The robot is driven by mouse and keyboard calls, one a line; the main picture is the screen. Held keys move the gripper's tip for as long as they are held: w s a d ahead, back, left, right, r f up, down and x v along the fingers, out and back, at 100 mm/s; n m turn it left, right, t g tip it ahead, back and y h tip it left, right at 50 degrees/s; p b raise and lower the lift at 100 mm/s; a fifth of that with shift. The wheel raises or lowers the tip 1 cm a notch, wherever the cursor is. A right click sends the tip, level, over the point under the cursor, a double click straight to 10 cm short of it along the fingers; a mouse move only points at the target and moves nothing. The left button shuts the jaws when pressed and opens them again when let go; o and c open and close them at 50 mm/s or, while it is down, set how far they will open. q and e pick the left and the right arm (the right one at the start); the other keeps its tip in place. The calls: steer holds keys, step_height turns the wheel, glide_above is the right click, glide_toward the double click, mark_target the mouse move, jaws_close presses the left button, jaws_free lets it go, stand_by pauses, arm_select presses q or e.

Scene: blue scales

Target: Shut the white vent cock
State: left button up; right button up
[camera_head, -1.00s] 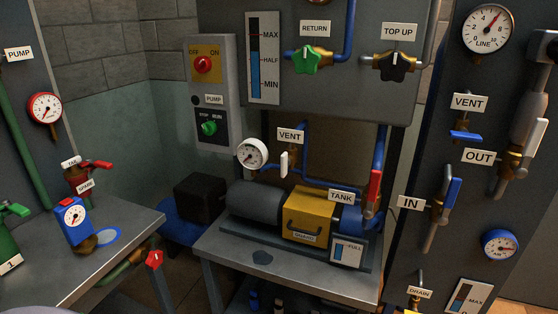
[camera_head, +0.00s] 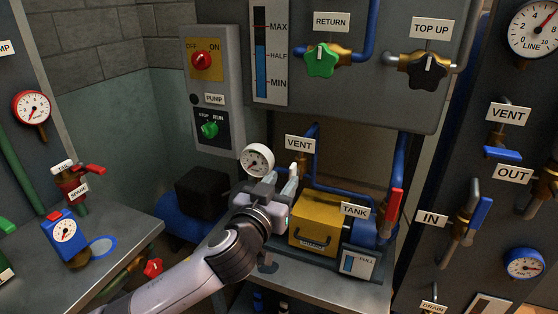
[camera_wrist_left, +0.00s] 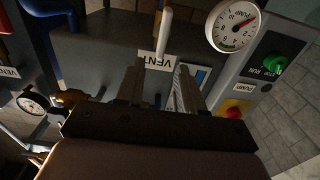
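The white vent cock's handle (camera_wrist_left: 164,30) shows upright in the left wrist view, just ahead of my left gripper (camera_wrist_left: 160,82). Its VENT label (camera_head: 299,143) sits just above the cock in the head view, where my gripper and arm partly cover the area. My left gripper (camera_head: 281,179) is in front of the cock, below the label. Its two fingers are apart, with nothing seen between them. The handle looks beyond the fingertips; I cannot tell whether they touch it. My right gripper is not in view.
A white-faced gauge (camera_head: 257,160) is close beside the left gripper. The yellow guard (camera_head: 316,221) and the red-handled cock (camera_head: 395,203) stand to the right. The pump switch box (camera_head: 214,95) is behind left. Blue pipes (camera_head: 311,133) run close by the cock.

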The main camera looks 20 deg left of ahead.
mark_target(291, 170)
arm_select(q)
steer(key=shift+w+r, duration=0.15)
steer(key=shift+w, duration=0.4)
steer(key=shift+w+d+p, duration=0.15)
steer(key=shift+w+p, duration=0.5)
steer(key=shift+w, duration=2.35)
jaws_close()
